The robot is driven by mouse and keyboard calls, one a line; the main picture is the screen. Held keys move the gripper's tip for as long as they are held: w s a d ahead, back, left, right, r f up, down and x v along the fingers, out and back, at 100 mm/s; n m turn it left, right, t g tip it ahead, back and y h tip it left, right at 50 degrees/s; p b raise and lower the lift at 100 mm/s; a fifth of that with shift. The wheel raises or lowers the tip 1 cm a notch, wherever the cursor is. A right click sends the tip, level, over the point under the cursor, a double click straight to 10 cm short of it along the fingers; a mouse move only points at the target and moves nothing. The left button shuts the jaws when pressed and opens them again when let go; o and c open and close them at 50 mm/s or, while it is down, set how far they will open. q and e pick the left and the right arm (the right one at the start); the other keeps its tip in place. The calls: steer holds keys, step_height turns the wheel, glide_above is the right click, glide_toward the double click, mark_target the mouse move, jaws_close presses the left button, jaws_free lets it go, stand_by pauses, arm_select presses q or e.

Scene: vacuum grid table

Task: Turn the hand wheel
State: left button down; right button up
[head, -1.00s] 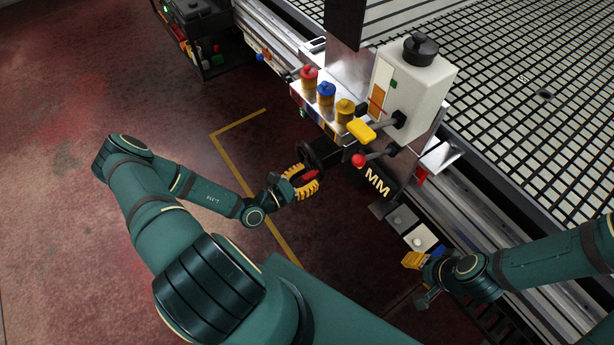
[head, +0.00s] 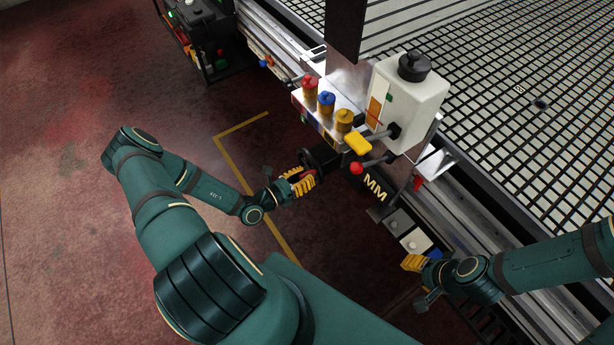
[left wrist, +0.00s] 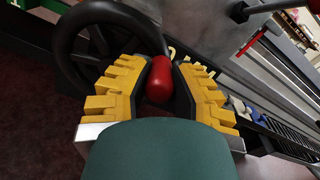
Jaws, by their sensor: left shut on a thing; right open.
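The black hand wheel (left wrist: 66,48) with its red handle (left wrist: 160,80) fills the upper middle of the left wrist view. My left gripper (left wrist: 158,88) has its yellow toothed fingers closed on the red handle, one on each side. In the head view the wheel (head: 308,158) is mostly hidden by my left gripper (head: 306,178), at the side of the machine below the knobs. My right gripper (head: 410,264) is open and empty beside the white and grey buttons at the lower right.
Red, blue and yellow knobs (head: 327,103) stand on a panel above the wheel. A white box (head: 407,100) with a black knob and a yellow-tipped lever (head: 357,143) is beside them. A red-ball lever (head: 356,168) sits close to the wheel. The floor (head: 70,230) at left is open.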

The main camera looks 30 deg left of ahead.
arm_select(q)
steer(key=shift+w+a+r+n+p, duration=0.25)
steer(key=shift+r+n, duration=0.15)
steer(key=shift+n, duration=0.4)
steer(key=shift+w+a+r+n+p, duration=0.1)
steer(key=shift+a+r+n+p, duration=0.2)
steer(key=shift+n, duration=0.5)
steer(key=shift+d+r, duration=0.1)
steer(key=shift+d, duration=0.05)
steer(key=c, duration=0.7)
jaws_free()
steer(key=shift+d, duration=0.1)
steer(key=shift+c, duration=0.2)
steer(key=shift+a, duration=0.2)
steer(key=shift+s+a, duration=0.1)
steer(key=shift+s, duration=0.15)
steer(key=v, duration=1.1)
steer(key=shift+s, duration=0.2)
